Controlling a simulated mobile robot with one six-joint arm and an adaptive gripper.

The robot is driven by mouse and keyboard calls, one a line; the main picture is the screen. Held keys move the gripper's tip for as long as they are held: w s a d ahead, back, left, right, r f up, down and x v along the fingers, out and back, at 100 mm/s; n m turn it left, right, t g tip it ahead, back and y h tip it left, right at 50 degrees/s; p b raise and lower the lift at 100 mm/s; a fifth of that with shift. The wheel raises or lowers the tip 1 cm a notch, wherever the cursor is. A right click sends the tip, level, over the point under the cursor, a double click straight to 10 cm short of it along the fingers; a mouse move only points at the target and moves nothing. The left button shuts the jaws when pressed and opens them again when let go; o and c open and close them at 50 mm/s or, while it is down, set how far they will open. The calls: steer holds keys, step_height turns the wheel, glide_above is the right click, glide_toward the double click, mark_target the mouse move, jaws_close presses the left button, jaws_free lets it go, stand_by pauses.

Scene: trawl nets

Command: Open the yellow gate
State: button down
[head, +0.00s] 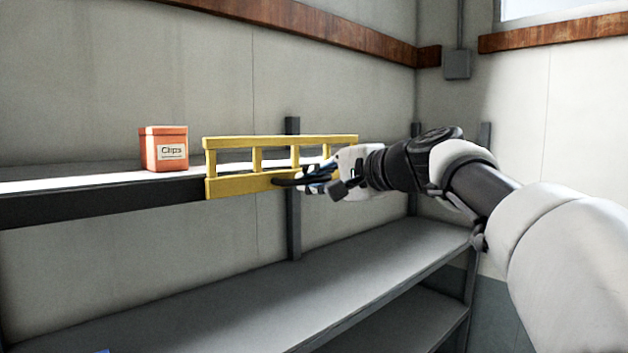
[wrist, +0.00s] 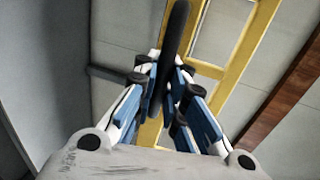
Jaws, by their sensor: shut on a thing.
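The yellow gate (head: 238,185) is a barred panel at the front of the upper shelf in the head view. Its yellow bars also show in the wrist view (wrist: 238,70). The gate has a dark handle (wrist: 175,35), which runs between my fingers in the wrist view. My gripper (head: 308,178) is at the lower right part of the gate and is shut on this handle. It also shows in the wrist view (wrist: 166,85). The gripper and wrist hide part of the gate's right end. I cannot tell how far the gate is swung.
An orange box labelled Clips (head: 163,150) stands on the upper shelf (head: 100,203), left of the gate. A lower grey shelf (head: 300,295) is mostly bare below. Grey posts (head: 293,235) stand behind and at the right. Rusty rails (head: 300,22) run along the wall.

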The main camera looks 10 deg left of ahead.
steer(key=shift+s, duration=0.1)
steer(key=c, duration=1.8)
jaws_free()
steer(key=shift+d, duration=0.15)
steer(key=shift+o, duration=0.7)
steer(key=v, duration=1.2)
